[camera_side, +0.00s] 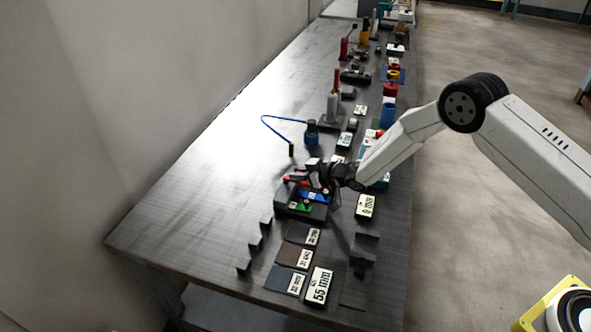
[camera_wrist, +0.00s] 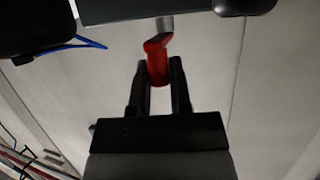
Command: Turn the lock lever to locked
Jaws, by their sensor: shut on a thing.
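The lock lever (camera_wrist: 155,47) is a red handle on a short grey metal stem, seen at the top centre of the wrist view. The stem comes out from under a dark body (camera_wrist: 190,10). My gripper (camera_wrist: 158,72) is shut on the lower end of the red handle, one dark finger on each side. In the side view my gripper (camera_side: 312,176) is low over the back of a dark block (camera_side: 284,205) with blue and green parts on it. A little red shows beside the fingers there. The lever's locked and unlocked marks cannot be made out.
A blue cable (camera_side: 275,117) loops up behind the block from a dark blue round thing (camera_side: 312,133). Labelled tiles (camera_side: 320,285) and dark stepped blocks (camera_side: 256,244) lie in front. Several tools stand along the bench behind. The bench's left side is clear.

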